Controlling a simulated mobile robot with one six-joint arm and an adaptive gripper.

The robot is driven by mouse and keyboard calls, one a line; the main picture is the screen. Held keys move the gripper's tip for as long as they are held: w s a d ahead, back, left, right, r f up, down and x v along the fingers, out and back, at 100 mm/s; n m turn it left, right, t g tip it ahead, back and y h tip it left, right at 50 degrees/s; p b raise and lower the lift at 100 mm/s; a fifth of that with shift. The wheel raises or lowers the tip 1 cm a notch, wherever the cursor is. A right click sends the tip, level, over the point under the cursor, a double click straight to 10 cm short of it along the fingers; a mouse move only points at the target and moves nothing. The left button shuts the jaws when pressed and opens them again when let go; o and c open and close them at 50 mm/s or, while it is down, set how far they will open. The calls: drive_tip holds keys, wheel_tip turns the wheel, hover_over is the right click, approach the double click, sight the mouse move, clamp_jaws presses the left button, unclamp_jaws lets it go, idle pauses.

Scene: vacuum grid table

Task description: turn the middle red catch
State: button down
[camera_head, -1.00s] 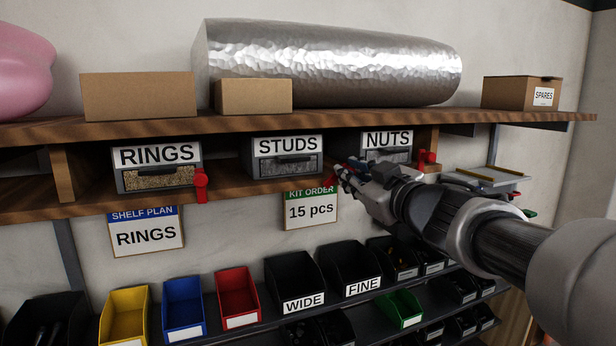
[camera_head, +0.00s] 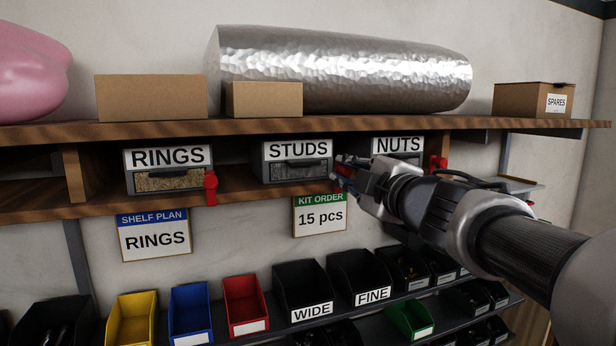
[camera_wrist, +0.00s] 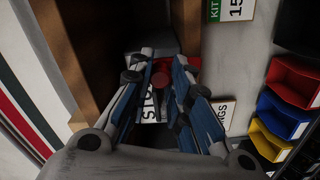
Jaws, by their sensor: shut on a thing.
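The middle red catch (camera_head: 343,171) is at the right side of the STUDS drawer (camera_head: 297,162), under the shelf. Only small red parts of it show past my gripper (camera_head: 349,170), which is shut on it. In the wrist view the catch (camera_wrist: 160,80) is a red knob between the blue-and-grey fingers of my gripper (camera_wrist: 164,92). The fingers hide much of it, so its exact angle cannot be told. The STUDS drawer is closed, with dark contents behind its front.
The RINGS drawer (camera_head: 168,170) has its own red catch (camera_head: 211,187), hanging down. The NUTS drawer (camera_head: 398,146) is partly behind my arm, with a red catch (camera_head: 439,163) at its right. The KIT ORDER sign (camera_head: 320,214) hangs just below. Open bins fill the rack underneath.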

drive_tip(key=shift+a+n, duration=0.2)
drive_tip(key=shift+n, duration=0.3)
drive_tip(key=c, duration=1.5)
unclamp_jaws()
drive_tip(key=shift+s, duration=0.1)
drive_tip(key=shift+o, duration=0.2)
drive_tip(key=v, duration=1.2)
